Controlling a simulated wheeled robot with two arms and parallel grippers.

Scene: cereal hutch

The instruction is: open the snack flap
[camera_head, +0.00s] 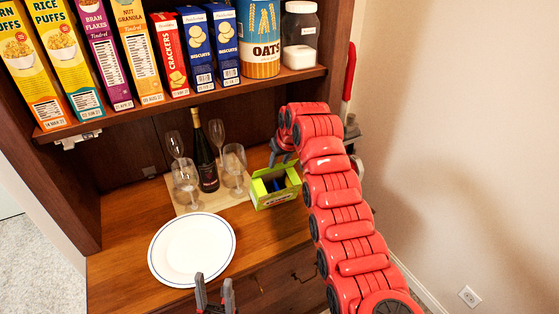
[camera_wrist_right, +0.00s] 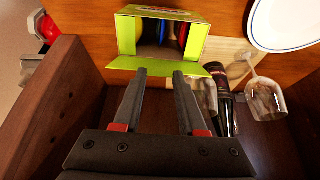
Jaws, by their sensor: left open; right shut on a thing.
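In the head view my right arm hides most of that gripper. My left gripper (camera_head: 214,292) is open and empty in front of the plate.
A white plate (camera_head: 192,250) lies left of the box. A dark bottle (camera_head: 206,160) and several glasses stand on a board (camera_head: 185,205) behind it. A shelf (camera_head: 200,98) of cereal boxes and jars hangs above. The hutch's side walls bound the counter.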

